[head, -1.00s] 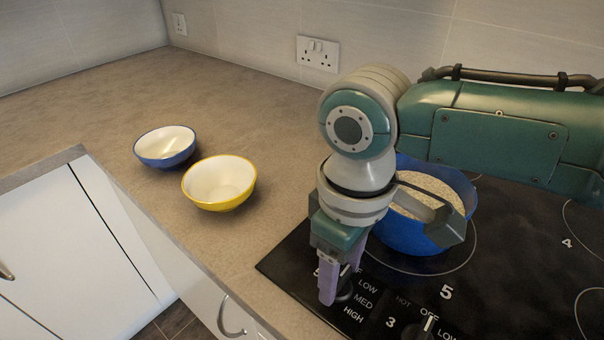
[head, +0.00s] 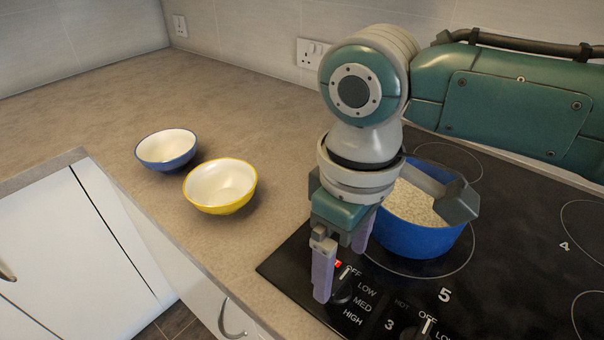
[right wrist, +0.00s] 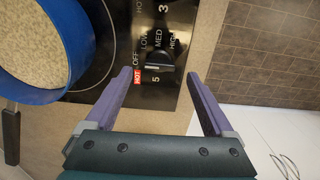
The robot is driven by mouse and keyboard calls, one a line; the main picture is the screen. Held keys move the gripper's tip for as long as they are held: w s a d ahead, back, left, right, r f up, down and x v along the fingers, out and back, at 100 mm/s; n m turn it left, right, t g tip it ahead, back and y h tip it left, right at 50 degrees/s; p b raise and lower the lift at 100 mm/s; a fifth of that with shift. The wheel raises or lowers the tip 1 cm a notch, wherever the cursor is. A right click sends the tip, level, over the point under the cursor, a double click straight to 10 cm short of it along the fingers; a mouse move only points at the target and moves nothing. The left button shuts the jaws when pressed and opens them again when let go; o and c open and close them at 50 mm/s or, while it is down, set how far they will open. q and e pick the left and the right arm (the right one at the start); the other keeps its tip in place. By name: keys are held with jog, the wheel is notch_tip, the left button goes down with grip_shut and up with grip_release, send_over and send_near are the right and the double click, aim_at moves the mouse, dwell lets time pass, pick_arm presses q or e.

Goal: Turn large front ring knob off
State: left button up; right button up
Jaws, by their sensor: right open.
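The large front ring knob (head: 343,288) is a black dial at the hob's front left corner, with OFF, LOW, MED and HIGH printed beside it. Its white mark appears to be near OFF, though the exact setting is hard to read. A red HOT light glows beside it. In the right wrist view, the knob (right wrist: 160,70) lies beyond and between the fingertips. My right gripper (head: 340,273) is open, pointing down above the knob, with its purple fingers apart and nothing between them. It also shows in the right wrist view (right wrist: 159,76). Contact is not visible.
A blue pan (head: 412,238) of pale grains stands on the hob behind my gripper. A second knob (head: 415,332) is partly cut off at the bottom edge. A yellow bowl (head: 221,187) and a blue bowl (head: 167,149) sit on the counter (head: 250,110), which is otherwise clear.

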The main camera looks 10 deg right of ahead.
aim_at(339, 281)
notch_tip(339, 281, up, 6)
jog(key=shift+r, duration=0.25)
